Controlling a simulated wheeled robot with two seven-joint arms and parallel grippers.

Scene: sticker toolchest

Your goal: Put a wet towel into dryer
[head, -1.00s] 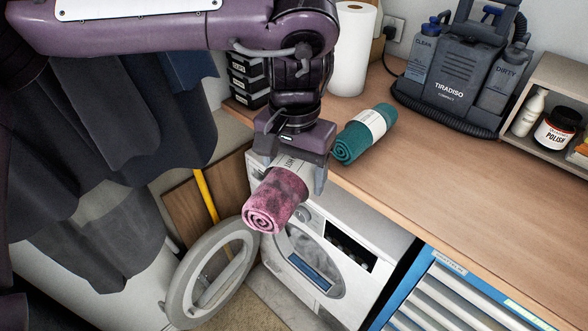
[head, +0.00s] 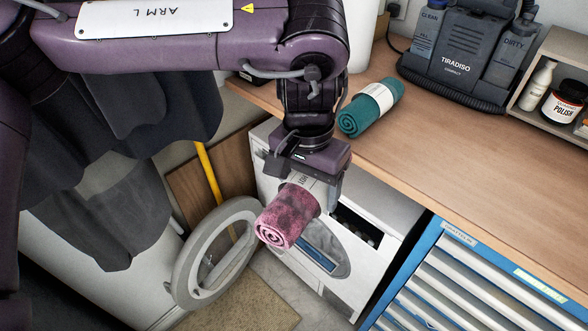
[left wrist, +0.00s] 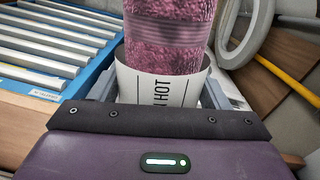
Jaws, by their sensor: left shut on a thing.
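A rolled pink towel (head: 283,217) with dark damp-looking blotches and a white paper band is in my left gripper (head: 308,192). The gripper is shut on the banded end, and the roll's free end points down and left. The left wrist view shows the towel (left wrist: 168,45) and its band marked "HOT" (left wrist: 158,85) between the fingers. The white dryer (head: 345,285) stands under the worktop, its round door (head: 187,272) swung open to the left. The towel hangs in front of and above the dryer opening, hiding part of it. My right gripper is not in view.
A teal rolled towel (head: 358,115) lies on the wooden worktop (head: 450,160). A grey Tiradiso machine (head: 455,65) and a shelf with a polish jar (head: 563,100) stand behind. A blue drawer cabinet (head: 470,290) is right of the dryer. Dark clothes (head: 120,130) hang at left.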

